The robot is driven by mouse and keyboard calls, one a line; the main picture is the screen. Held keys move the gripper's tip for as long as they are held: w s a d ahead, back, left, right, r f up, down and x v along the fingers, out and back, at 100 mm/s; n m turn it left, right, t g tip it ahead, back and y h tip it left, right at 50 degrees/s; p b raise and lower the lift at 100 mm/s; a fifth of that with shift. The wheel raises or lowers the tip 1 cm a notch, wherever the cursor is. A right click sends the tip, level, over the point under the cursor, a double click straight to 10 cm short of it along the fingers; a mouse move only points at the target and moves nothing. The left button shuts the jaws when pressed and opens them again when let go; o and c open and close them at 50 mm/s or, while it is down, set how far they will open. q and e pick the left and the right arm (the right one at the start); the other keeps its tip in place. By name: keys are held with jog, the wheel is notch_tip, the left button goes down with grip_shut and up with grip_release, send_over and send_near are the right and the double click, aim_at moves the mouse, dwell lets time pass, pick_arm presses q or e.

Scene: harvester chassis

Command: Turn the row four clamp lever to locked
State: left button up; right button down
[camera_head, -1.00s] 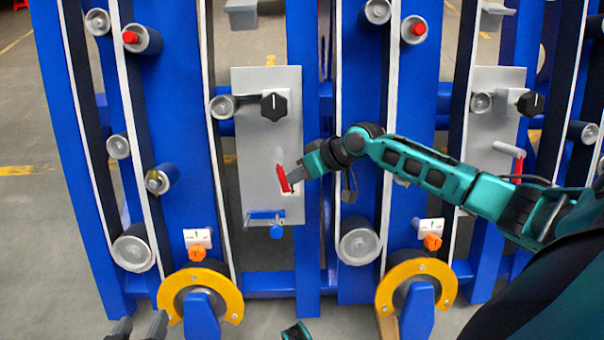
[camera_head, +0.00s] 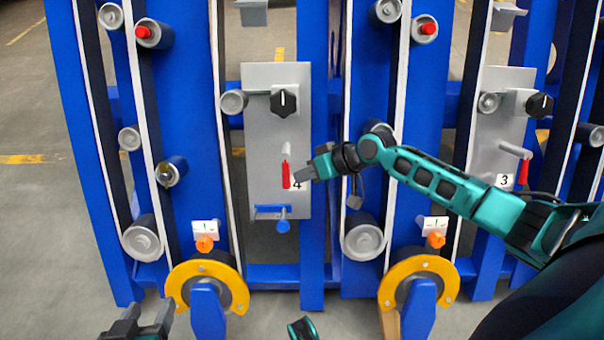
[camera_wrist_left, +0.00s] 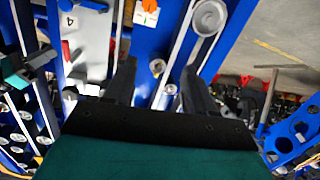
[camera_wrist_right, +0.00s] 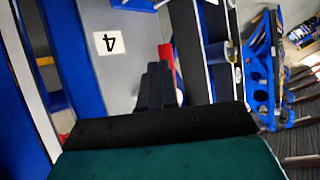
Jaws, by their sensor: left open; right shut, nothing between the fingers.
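The row four panel (camera_head: 262,150) is a grey plate on the blue frame, with a white label "4" (camera_head: 297,185) low on it. Its red lever (camera_head: 286,174) hangs almost straight down from a grey pivot, just left of the label. My right gripper (camera_head: 298,177) is shut and empty at the lever's right side, close to it; I cannot tell whether they touch. The lever's red end (camera_wrist_right: 165,52) shows beyond the fingertips in the right wrist view. My left gripper (camera_head: 150,318) is open and empty, low at the left, away from the panel.
A black knob (camera_head: 284,101) sits above the lever, and a blue bar with a blue handle (camera_head: 283,226) below it. The row three panel (camera_head: 497,110) with its own red lever is at the right. Yellow-ringed rollers (camera_head: 232,285) stick out below.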

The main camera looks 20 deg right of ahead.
jog(key=p+v, duration=0.3)
jog(key=v, duration=0.8)
jog(key=s+a+f+t+h, duration=0.2)
jog(key=s+a, duration=0.4)
jog(key=a, duration=0.1)
jog(key=s+a+f+t+h, duration=0.2)
jog(key=s+a+f, duration=0.1)
jog(key=s+a, duration=0.35)
pick_arm(q)
jog(key=s+a+r+y+p, duration=0.1)
jog(key=a+r+p, duration=0.3)
jog(key=r+p, duration=0.8)
jog(key=shift+s+r+p, duration=0.35)
jog(key=shift+s+p, duration=0.1)
jog(key=shift+p, duration=0.9)
pick_arm(e)
notch_tip(320, 180, up, 11)
jog(key=d, duration=0.2)
jog(key=shift+s+d+n+h, duration=0.25)
jog(key=shift+s+n+h, duration=0.05)
jog(key=shift+s, duration=0.1)
jog(key=shift+f, duration=0.1)
